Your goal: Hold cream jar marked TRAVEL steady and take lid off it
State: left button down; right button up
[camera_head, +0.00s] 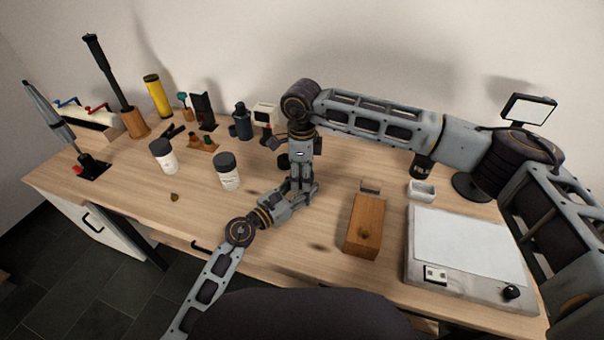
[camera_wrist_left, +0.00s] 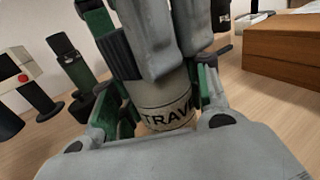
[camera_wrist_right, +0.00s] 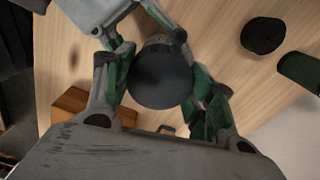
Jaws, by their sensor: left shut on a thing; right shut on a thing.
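The cream jar (camera_wrist_left: 168,117) shows in the left wrist view with the letters "TRAV" readable on its pale body. The rest of the word is hidden by a finger. My left gripper (camera_head: 304,193) is shut around the jar body from the side. My right gripper (camera_head: 299,180) comes down from above and is shut on the dark round lid (camera_wrist_right: 160,78), which shows between its fingers in the right wrist view. The two grippers meet over the table and hide most of the jar in the head view. I cannot tell whether there is a gap between lid and jar.
Two white jars with dark lids (camera_head: 163,156) (camera_head: 228,172) stand to the left. A wooden block (camera_head: 362,225), a small white dish (camera_head: 421,191) and a flat white-topped device (camera_head: 465,250) lie to the right. Tools and bottles line the back. The table's front left is mostly clear.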

jog(key=n, duration=1.1)
jog(key=shift+d, duration=0.1)
jog(key=shift+r, duration=1.3)
dwell(1.1)
jog(key=shift+r, duration=1.85)
pick_arm(q)
jog(key=c, duration=0.6)
grip_release()
jog(key=shift+c, duration=0.2)
